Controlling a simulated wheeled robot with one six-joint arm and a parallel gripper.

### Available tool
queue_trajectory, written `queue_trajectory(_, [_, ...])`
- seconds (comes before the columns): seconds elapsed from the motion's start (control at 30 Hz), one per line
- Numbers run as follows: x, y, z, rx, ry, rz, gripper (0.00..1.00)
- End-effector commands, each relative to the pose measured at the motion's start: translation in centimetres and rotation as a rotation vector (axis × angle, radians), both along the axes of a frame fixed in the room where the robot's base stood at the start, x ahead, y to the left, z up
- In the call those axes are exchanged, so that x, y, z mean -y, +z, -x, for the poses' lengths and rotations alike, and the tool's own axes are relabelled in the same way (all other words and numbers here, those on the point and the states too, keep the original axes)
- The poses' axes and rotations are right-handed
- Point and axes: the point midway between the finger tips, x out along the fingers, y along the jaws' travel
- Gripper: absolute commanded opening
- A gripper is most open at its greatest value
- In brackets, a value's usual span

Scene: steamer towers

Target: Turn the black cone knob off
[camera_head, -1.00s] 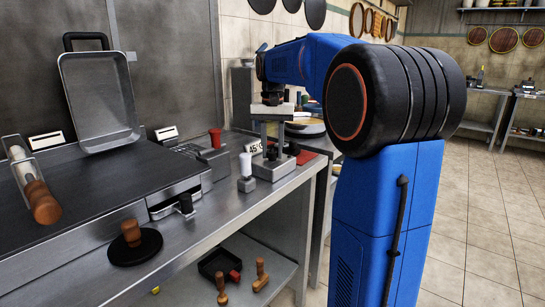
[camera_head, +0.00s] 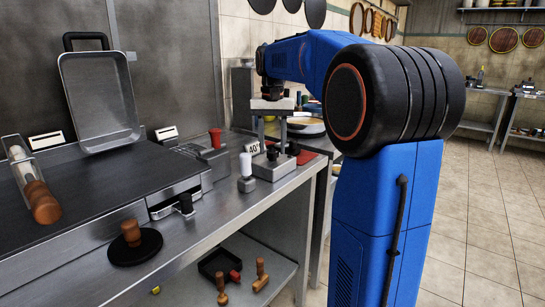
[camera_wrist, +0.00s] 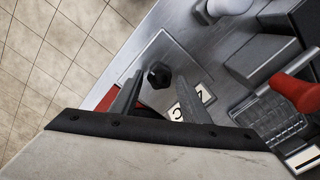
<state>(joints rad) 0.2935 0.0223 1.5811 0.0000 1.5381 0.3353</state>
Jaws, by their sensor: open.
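The black cone knob (camera_wrist: 159,75) stands on a steel box in the wrist view, seen from above between my two fingers. In the head view the steel box (camera_head: 277,169) sits near the right end of the counter, with the small dark knob (camera_head: 272,153) on top. My gripper (camera_head: 270,147) points down over the box, fingers spread to either side of the knob. In the wrist view my gripper (camera_wrist: 157,88) is open, with visible gaps beside the knob. I cannot tell how far the fingertips are above the box.
A small white sign with dark characters (camera_head: 254,149) stands behind the box. A white-topped lever (camera_head: 246,165) is to its left, and a red-handled device (camera_head: 214,140) further left. A black disc press (camera_head: 134,247) lies on the front counter. Tiled floor is clear at right.

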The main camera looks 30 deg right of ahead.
Motion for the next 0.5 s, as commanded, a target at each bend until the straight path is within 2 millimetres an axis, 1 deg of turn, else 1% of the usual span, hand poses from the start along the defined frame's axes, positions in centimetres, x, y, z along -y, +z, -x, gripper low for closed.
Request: queue_trajectory(0.5, [0.0,3.2,0.0,0.001,0.000,0.001,0.42])
